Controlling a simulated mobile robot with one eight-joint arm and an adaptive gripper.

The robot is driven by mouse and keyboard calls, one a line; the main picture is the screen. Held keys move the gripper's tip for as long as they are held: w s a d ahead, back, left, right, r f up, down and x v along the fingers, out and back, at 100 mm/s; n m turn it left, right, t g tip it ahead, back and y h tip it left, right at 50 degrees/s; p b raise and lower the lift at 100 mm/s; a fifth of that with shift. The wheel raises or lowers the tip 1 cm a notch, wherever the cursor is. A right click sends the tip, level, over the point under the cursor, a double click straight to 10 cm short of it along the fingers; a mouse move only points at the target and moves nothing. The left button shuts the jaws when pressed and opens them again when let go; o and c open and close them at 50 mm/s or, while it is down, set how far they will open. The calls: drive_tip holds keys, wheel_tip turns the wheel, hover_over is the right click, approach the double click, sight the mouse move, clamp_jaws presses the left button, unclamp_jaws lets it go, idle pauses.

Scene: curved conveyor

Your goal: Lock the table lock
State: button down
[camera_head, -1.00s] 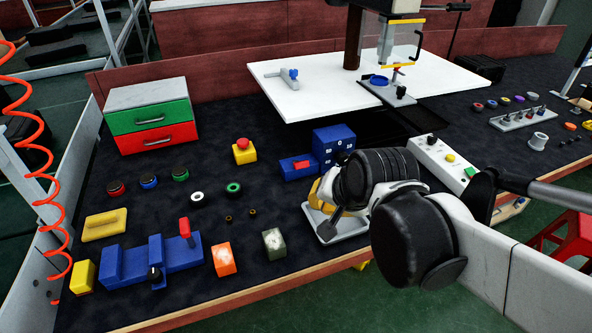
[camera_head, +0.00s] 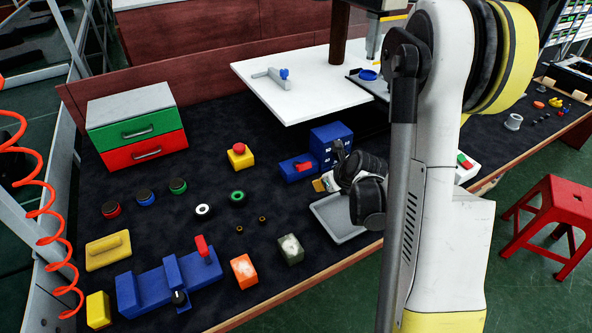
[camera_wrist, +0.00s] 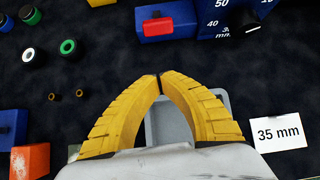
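No part is labelled as the table lock, so I cannot tell which it is. A blue fixture (camera_head: 150,287) with an upright red lever (camera_head: 202,246) and a black knob (camera_head: 179,297) stands at the front left. A small blue block (camera_head: 290,171) with a red top piece (camera_head: 304,165) sits beside a numbered blue block (camera_head: 331,141); the red piece also shows in the wrist view (camera_wrist: 158,27). My gripper (camera_wrist: 158,75) has its yellow fingertips together with nothing visible between them. It is above the grey tray (camera_head: 330,228), partly hidden by my arm.
A white raised table (camera_head: 300,95) with a T-shaped handle (camera_head: 268,76) stands behind. Drawers (camera_head: 135,128), buttons, rings and small blocks occupy the left. A red stool (camera_head: 555,215) stands at right. Dark mat is clear between the small items.

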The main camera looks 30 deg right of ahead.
sight(300, 165)
drive_tip(key=shift+d+f+m, duration=0.15)
drive_tip(key=shift+f+m, duration=0.1)
drive_tip(key=shift+m, duration=0.05)
drive_tip(key=shift+w+f, duration=0.35)
drive_tip(key=shift+f, duration=0.1)
drive_tip(key=b+x, duration=0.4)
drive_tip(key=x, duration=0.4)
drive_tip(key=shift+w+f, duration=0.25)
drive_tip(key=r, duration=0.1)
drive_tip(key=w+r, duration=0.1)
drive_tip(key=shift+w+r+b, duration=0.25)
drive_tip(key=shift+w+b, duration=0.1)
drive_tip(key=shift+b, duration=0.05)
drive_tip(key=shift+w+r, duration=0.3)
drive_tip(key=shift+r, duration=0.2)
drive_tip(key=shift+r, duration=0.1)
